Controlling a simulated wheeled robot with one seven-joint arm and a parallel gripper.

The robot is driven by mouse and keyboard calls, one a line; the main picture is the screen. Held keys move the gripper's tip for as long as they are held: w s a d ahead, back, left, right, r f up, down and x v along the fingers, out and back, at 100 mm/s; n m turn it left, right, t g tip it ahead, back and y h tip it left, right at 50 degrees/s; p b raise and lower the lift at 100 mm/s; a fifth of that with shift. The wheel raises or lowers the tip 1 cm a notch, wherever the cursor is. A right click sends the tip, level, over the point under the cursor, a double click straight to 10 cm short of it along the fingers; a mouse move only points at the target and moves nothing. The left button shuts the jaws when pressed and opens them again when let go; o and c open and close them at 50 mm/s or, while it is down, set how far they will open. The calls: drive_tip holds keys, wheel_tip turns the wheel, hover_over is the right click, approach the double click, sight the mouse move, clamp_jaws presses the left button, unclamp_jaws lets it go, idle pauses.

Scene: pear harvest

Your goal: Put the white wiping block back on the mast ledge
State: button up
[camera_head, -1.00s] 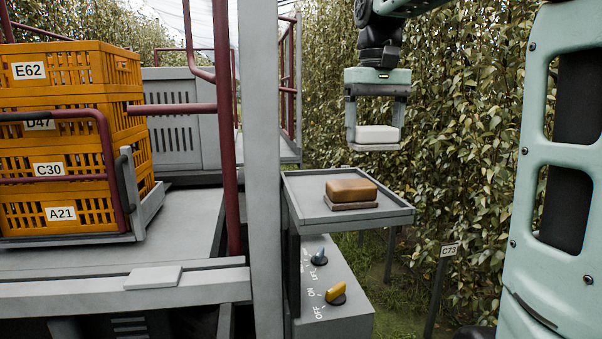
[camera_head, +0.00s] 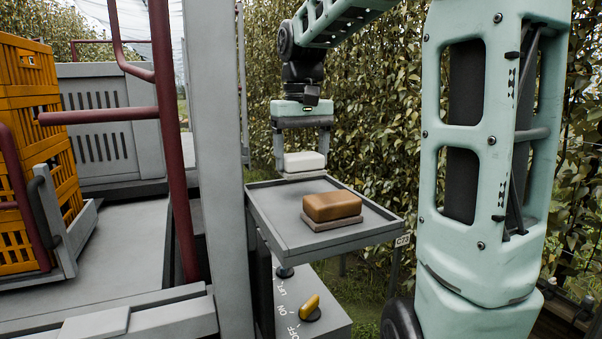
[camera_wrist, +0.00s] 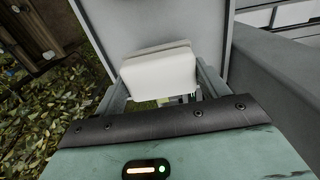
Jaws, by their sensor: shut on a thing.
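The white wiping block (camera_head: 304,161) has a pale upper body and a thin grey-brown underside. My gripper (camera_head: 303,166) points down and is shut on it, one finger at each side. The mast ledge (camera_head: 268,203) is a grey tray with a low rim. The block shows at the ledge's far edge, behind the brown block; I cannot tell whether it is over the tray or touches it. In the wrist view the white block (camera_wrist: 160,74) sits between the fingers, with the grey ledge (camera_wrist: 150,20) beyond it.
A brown block (camera_head: 332,206) on a grey-brown base occupies the ledge's near right part. The grey mast (camera_head: 216,150) stands close at left. A box with a yellow knob (camera_head: 310,306) is below. Orange crates (camera_head: 30,150) stand far left. Foliage (camera_head: 375,130) is behind.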

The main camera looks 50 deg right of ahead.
sight(302, 175)
drive_tip(key=shift+f+p, duration=0.45)
drive_tip(key=shift+f, duration=1.7)
drive_tip(key=o, duration=1.1)
wheel_tip(302, 175, up, 12)
drive_tip(key=b, duration=0.3)
